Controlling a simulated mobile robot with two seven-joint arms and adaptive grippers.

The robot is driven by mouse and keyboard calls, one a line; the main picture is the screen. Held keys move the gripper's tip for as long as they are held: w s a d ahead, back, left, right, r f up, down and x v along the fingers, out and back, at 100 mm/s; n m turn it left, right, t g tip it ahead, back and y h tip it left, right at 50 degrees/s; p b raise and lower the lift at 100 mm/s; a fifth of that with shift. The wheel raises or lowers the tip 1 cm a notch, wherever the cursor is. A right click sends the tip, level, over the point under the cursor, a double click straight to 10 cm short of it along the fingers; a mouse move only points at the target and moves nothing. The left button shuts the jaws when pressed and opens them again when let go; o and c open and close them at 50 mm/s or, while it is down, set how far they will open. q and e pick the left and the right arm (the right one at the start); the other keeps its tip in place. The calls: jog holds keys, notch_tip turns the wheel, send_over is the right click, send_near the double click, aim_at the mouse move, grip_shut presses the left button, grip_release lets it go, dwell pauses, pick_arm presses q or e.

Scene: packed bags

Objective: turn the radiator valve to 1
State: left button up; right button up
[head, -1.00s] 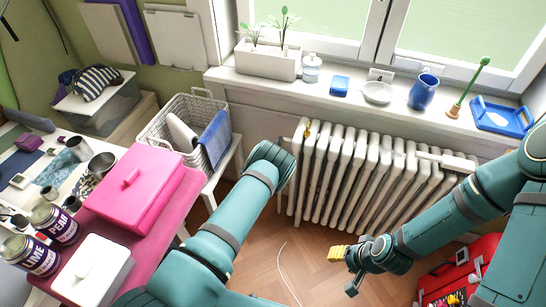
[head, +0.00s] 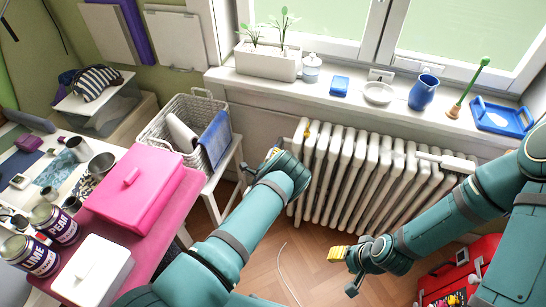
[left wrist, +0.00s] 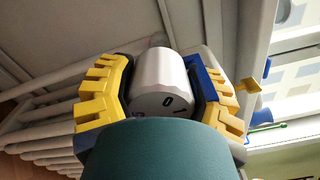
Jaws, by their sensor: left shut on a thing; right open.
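In the head view the left gripper (head: 274,151) shows only as a bit of yellow and blue at the radiator's left end; my wrist hides the knob there. The white ribbed radiator (head: 352,170) stands under the window. My right gripper (head: 345,271) is open and empty above the floor.
A white wire basket (head: 165,122) with a blue cloth stands on a white stool (head: 228,160) left of the radiator. The windowsill (head: 300,88) above holds a planter and a blue jug (head: 423,93). A red toolbox (head: 455,272) is at the lower right.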

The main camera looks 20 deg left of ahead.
pick_arm(q)
jog(key=shift+s+a+f, duration=0.15)
jog(key=shift+s+f, duration=0.1)
jog(key=shift+f, duration=0.05)
jog(key=o, duration=1)
jog(key=shift+c, duration=0.2)
jog(key=shift+o, duration=1)
jog(key=shift+r, duration=0.2)
jog(key=shift+w, duration=0.1)
jog(key=s, duration=1.2)
jog(key=shift+a, duration=0.15)
